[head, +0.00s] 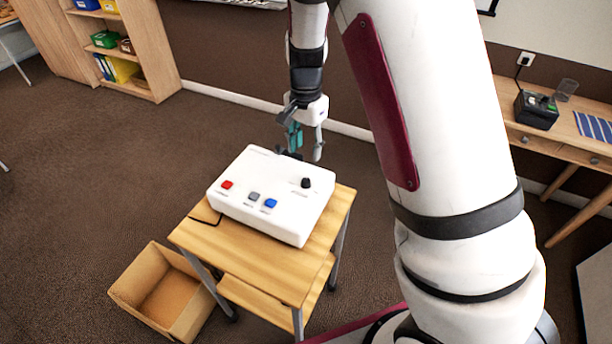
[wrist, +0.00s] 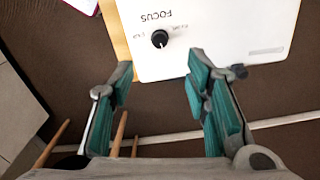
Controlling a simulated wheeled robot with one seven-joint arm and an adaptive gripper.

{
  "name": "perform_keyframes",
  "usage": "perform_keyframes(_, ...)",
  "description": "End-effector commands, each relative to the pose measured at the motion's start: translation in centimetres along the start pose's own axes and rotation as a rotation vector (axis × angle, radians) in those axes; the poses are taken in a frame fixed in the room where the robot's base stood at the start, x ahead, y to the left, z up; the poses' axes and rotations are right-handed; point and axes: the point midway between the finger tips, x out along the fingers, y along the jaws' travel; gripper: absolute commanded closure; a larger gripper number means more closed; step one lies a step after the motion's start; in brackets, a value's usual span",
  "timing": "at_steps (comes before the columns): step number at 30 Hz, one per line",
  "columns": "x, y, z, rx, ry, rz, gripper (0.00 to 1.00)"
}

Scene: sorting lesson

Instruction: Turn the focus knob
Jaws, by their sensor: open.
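The focus knob (head: 306,183) is a small black round knob on top of a white control box (head: 240,198). In the wrist view the knob (wrist: 160,39) sits below the word FOCUS, which appears upside down, and a light mark shows on its face. My gripper (head: 304,150) hangs just beyond the box's far edge, apart from the knob. In the wrist view my gripper (wrist: 158,88) is open and empty, with teal pads on both fingers.
The box stands on a small wooden table (head: 255,270). An open cardboard box (head: 150,275) lies on the floor at left. A shelf (head: 130,50) stands at the back left. A desk (head: 570,130) at right bears a black device (head: 536,110) and a glass.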

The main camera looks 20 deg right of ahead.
Motion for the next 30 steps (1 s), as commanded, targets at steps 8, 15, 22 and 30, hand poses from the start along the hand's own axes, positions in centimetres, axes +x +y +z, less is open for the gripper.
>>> perform_keyframes(8,5.7,0.2,0.1,0.0,-0.003,0.005,0.57)
perform_keyframes(15,9.5,0.1,0.1,-0.002,-0.002,0.002,0.57)
perform_keyframes(22,11.1,0.1,0.1,-0.002,-0.001,0.001,0.57)
perform_keyframes(30,11.2,0.0,0.1,-0.002,-0.001,0.0,0.57)
